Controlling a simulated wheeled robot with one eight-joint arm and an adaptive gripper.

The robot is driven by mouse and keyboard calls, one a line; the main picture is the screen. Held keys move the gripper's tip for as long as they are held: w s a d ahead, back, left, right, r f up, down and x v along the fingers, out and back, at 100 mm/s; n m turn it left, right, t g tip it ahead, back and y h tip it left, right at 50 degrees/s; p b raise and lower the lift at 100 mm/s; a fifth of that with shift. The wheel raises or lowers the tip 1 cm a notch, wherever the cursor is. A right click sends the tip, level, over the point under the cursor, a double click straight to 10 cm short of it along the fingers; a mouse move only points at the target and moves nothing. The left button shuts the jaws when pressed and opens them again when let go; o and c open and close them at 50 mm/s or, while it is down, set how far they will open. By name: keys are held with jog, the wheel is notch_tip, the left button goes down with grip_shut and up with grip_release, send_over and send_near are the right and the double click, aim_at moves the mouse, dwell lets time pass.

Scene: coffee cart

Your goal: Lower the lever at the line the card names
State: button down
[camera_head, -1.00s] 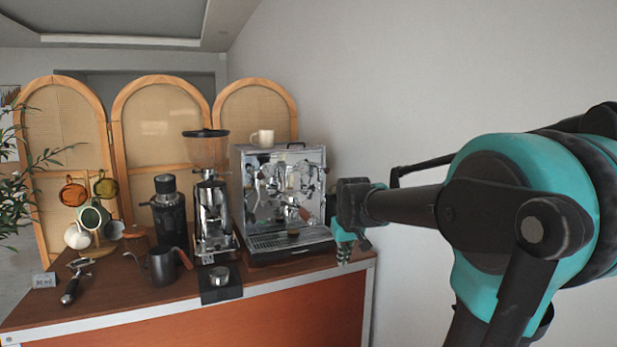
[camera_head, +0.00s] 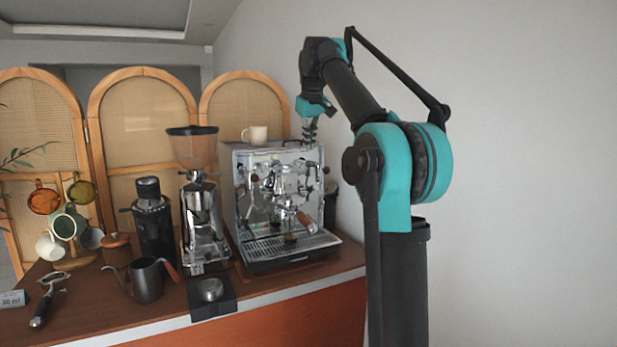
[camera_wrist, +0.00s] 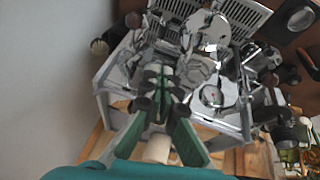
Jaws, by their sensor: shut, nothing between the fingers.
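The chrome espresso machine (camera_head: 245,185) stands at the right end of the wooden counter. It carries a wooden-handled portafilter (camera_head: 306,222). I cannot make out its lever for certain among the shiny front parts. My gripper (camera_head: 309,142) is shut and empty, pointing down by the machine's top right edge. In the wrist view my gripper (camera_wrist: 157,80) hangs over the machine (camera_wrist: 108,75); whether it touches cannot be told.
A white cup (camera_head: 254,134) sits on top of the machine. A grinder (camera_head: 203,225) stands left of it, with a dark kettle (camera_head: 147,281), a black scale (camera_head: 211,299) and a mug stand (camera_head: 74,263) on the counter (camera_head: 95,322).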

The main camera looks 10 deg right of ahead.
jog(key=shift+r, duration=0.15)
jog(key=shift+w, duration=0.1)
send_over(310, 187)
notch_tip(310, 187, down, 8)
jog(key=f, duration=0.1)
notch_tip(310, 187, down, 3)
jog(key=shift+f, duration=0.15)
jog(key=shift+s+d+f, duration=0.15)
jog(key=shift+s+f, duration=0.05)
jog(key=shift+f, duration=0.05)
dwell(0.4)
